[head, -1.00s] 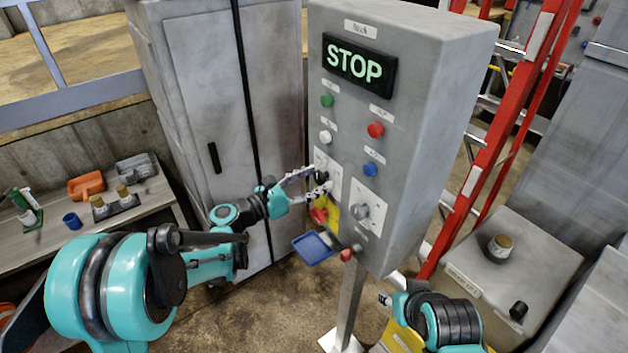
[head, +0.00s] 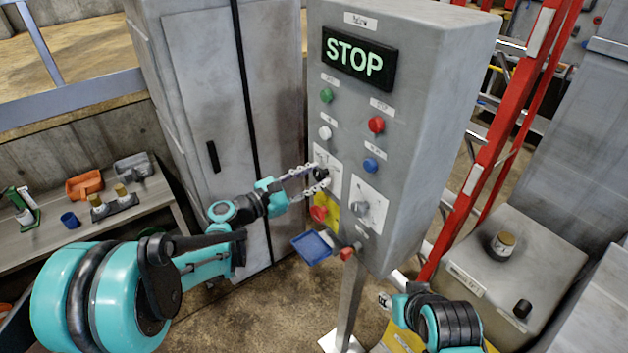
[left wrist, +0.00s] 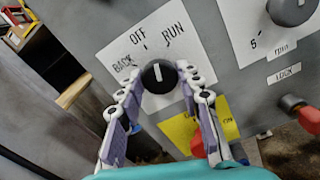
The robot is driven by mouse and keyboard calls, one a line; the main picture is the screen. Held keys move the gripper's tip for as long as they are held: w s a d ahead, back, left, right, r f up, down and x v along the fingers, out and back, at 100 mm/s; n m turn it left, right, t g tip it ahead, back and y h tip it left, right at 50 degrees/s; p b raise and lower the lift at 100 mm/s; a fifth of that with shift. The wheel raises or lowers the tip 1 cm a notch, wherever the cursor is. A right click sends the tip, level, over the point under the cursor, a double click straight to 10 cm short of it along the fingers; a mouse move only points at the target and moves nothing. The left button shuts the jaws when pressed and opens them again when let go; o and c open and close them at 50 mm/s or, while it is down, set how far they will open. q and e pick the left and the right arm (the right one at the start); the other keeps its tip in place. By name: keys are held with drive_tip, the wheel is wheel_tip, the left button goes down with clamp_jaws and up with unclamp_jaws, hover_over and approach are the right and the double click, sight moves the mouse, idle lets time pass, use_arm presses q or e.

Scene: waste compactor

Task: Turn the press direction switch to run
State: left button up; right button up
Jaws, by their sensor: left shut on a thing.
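The press direction switch is a black round knob (left wrist: 159,76) with a white pointer line, on a white plate marked BACK, OFF and RUN (left wrist: 140,20). In the left wrist view the pointer aims roughly up, near the OFF and RUN marks; the exact setting is hard to tell. My left gripper (left wrist: 157,80) has a finger on either side of the knob and is shut on it. In the head view the left gripper (head: 318,178) partly covers the knob (head: 321,173). My right gripper (head: 384,300) is low, right of the post; its jaws are too small to judge.
The grey control box (head: 430,120) shows a lit STOP display (head: 359,58). Red emergency button (head: 319,213) sits just below the switch, and a second selector (head: 362,208) to its right. A blue tray (head: 312,247) hangs beneath. A red ladder (head: 495,130) stands right.

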use_arm(q)
drive_tip(key=m+b, duration=0.1)
drive_tip(key=m, duration=0.5)
drive_tip(key=shift+b, duration=0.3)
idle(0.4)
drive_tip(key=o, duration=1.2)
drive_tip(key=shift+c, duration=0.2)
drive_tip(key=v, duration=1.2)
